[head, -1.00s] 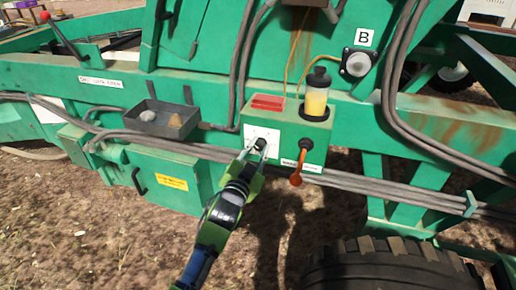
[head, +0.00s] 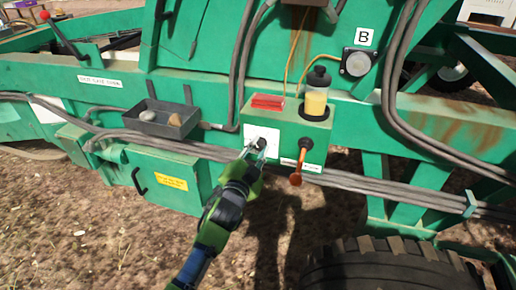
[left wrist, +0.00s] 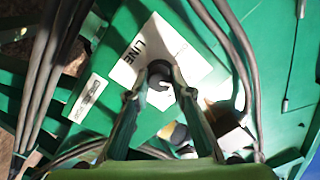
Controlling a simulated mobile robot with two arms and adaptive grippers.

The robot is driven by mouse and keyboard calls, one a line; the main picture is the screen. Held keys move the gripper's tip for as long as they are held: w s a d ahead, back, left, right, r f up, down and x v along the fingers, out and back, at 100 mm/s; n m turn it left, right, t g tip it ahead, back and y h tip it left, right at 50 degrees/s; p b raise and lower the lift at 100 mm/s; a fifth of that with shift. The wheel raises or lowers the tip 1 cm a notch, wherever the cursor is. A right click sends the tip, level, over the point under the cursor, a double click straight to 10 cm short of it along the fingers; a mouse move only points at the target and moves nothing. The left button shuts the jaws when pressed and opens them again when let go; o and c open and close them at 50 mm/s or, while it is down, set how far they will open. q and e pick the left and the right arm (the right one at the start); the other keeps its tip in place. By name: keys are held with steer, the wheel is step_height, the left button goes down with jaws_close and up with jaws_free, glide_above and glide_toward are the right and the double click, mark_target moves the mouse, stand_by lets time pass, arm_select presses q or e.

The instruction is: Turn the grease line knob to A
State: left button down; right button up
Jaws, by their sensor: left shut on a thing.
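The grease line knob (head: 260,145) is a small dark knob on a white label plate (head: 262,133) on the front of a green box. My left gripper (head: 255,150) reaches up to it from below and is shut on it. In the left wrist view the knob (left wrist: 159,84) sits between the two fingertips (left wrist: 172,70), in front of the white plate (left wrist: 150,52), where the word "LINE" is legible. The knob's pointer direction and the position letters are too small or covered to read. My right gripper is not in view.
An orange-handled lever (head: 297,172) hangs just right of the plate. A yellow grease reservoir (head: 316,95) and a red block (head: 268,102) stand on the box. A grey tray (head: 160,124) is at left. Hoses (head: 370,184) run below, and a tyre (head: 395,262) is lower right.

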arm_select(q)
steer(key=c, duration=1.8)
jaws_free()
steer(key=v, duration=1.2)
